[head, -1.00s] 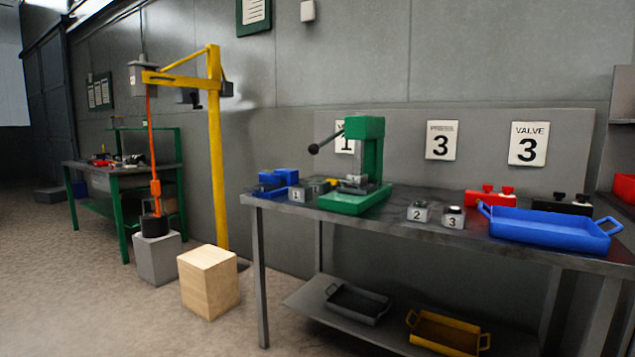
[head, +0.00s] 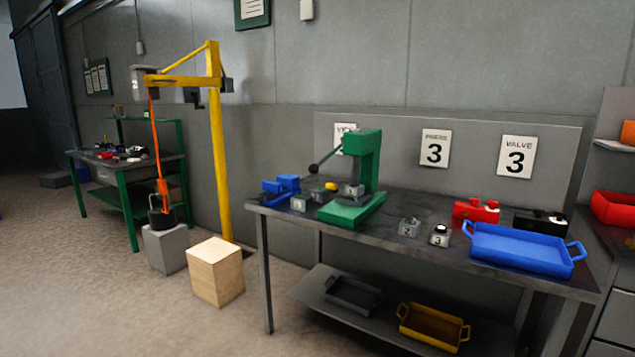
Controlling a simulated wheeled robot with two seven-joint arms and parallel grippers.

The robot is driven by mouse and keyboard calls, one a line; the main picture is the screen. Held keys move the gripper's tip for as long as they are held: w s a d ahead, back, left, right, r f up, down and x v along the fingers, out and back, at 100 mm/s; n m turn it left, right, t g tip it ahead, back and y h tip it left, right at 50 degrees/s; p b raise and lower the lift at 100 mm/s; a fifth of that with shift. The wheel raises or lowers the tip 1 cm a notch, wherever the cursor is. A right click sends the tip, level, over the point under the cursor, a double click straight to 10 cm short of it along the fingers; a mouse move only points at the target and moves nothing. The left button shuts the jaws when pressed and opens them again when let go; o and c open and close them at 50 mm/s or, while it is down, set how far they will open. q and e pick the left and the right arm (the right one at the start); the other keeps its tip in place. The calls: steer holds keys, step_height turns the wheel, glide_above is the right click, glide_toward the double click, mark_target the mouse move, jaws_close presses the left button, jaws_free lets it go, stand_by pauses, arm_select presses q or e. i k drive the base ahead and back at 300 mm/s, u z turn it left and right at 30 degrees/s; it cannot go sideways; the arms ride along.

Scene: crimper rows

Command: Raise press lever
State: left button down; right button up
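A green press (head: 368,158) stands on the near left part of a dark metal workbench (head: 400,218). Its lever (head: 327,158) sticks out to the left of the press head, slanting down to a dark ball knob (head: 313,169). The lever appears below level. Neither of my grippers shows in the head view, and nothing touches the press or its lever.
A blue vise (head: 281,186) and small numbered blocks (head: 439,236) sit on the bench. A blue tray (head: 525,251) lies at its right. A wooden block (head: 216,272) and yellow crane (head: 218,150) stand to the left. The floor in front is open.

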mark_target(312, 169)
steer(key=u, duration=0.1)
steer(key=k, duration=0.3)
steer(key=z, duration=0.7)
steer(key=i, duration=0.8)
steer(key=z, duration=0.15)
